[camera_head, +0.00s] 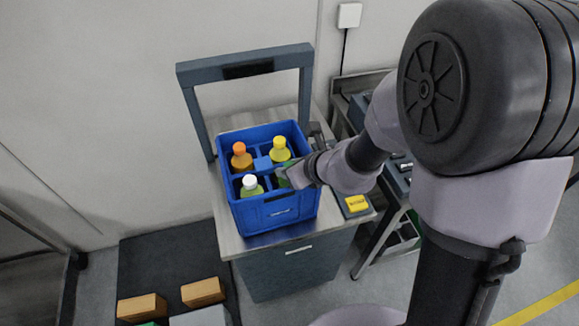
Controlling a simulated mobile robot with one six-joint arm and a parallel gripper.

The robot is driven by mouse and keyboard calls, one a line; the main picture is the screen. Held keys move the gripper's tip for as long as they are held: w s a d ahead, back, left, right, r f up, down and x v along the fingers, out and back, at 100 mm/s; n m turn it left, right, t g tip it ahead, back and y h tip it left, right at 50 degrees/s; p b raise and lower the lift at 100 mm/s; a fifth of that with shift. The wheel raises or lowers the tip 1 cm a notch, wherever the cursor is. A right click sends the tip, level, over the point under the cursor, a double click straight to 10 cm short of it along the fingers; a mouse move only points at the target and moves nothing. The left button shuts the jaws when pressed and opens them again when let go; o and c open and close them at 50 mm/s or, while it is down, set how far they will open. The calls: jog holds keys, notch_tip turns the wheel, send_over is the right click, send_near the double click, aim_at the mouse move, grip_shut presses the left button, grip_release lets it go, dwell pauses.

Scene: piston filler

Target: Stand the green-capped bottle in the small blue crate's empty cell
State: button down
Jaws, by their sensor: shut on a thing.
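The small blue crate (272,212) stands on the cabinet top and has several cells. Bottles with an orange cap (240,160), a yellow cap (279,152) and a white cap (251,188) stand in three of its cells. My gripper (297,173) is at the crate's front right cell, reaching in from the right, and is shut on a green bottle (283,177). Only a sliver of that bottle shows. Its cap is hidden by the gripper, and I cannot tell whether its base touches the cell floor.
A dark frame (245,62) arches behind the crate. A yellow-topped box (355,204) sits on the cabinet's right corner. A rack (396,196) stands to the right, partly behind my arm. Brown boxes (203,292) lie on the dark mat at lower left.

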jog(key=shift+f+b, duration=0.4)
jog(key=c, duration=1)
grip_release()
